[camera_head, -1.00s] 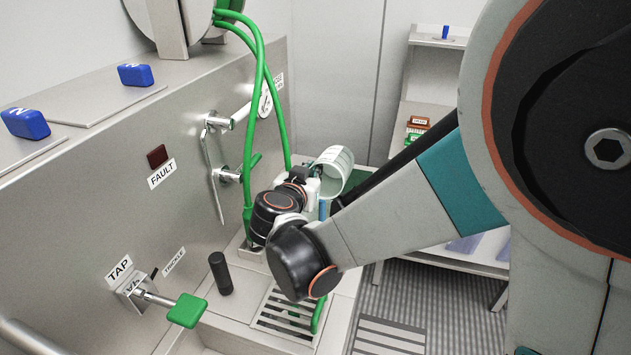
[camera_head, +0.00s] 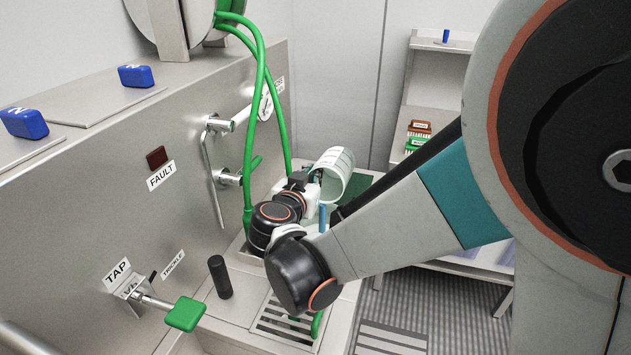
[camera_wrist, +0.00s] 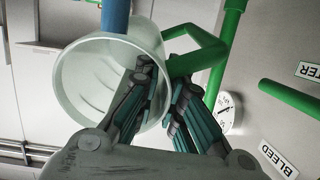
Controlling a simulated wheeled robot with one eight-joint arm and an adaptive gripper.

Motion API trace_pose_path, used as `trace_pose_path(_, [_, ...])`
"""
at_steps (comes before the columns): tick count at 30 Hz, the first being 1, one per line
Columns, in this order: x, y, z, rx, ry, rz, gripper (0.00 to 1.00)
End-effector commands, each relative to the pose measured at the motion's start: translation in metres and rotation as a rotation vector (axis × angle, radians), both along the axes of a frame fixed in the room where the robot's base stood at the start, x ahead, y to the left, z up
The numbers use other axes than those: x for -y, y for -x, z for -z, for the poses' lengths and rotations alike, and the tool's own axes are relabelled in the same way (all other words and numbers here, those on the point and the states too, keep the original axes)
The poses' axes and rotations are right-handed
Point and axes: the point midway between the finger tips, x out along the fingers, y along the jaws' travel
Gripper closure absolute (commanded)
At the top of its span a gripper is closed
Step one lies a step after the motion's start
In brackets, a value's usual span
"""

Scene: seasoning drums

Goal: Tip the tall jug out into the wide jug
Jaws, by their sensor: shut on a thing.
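A pale, translucent jug with marks on its wall (camera_head: 334,174) is held on its side, tilted, beyond my wrist; it seems to be the tall jug. In the wrist view I look into its open mouth, and its wall (camera_wrist: 72,85) shows no clear contents. My gripper (camera_wrist: 168,88) is shut on this jug at its side; whether on the wall or a handle I cannot tell. A blue upright piece (camera_head: 322,218) shows just below the jug, and a blue piece (camera_wrist: 116,14) crosses its rim in the wrist view. The wide jug is not clearly seen; my arm hides much there.
Green hoses (camera_head: 262,110) hang close left of the jug. The steel panel carries a tap with a green handle (camera_head: 185,314) and a black knob (camera_head: 220,276) stands on the ledge. A slotted drain grate (camera_head: 285,322) lies below my wrist. Shelves stand behind right.

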Motion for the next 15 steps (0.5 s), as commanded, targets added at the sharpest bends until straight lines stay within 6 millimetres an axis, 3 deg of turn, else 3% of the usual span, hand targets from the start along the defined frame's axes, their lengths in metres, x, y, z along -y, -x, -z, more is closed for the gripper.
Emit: trace_pose_path(15, [-0.0010, 0.0029, -0.0012, 0.029, 0.010, -0.001, 1.00])
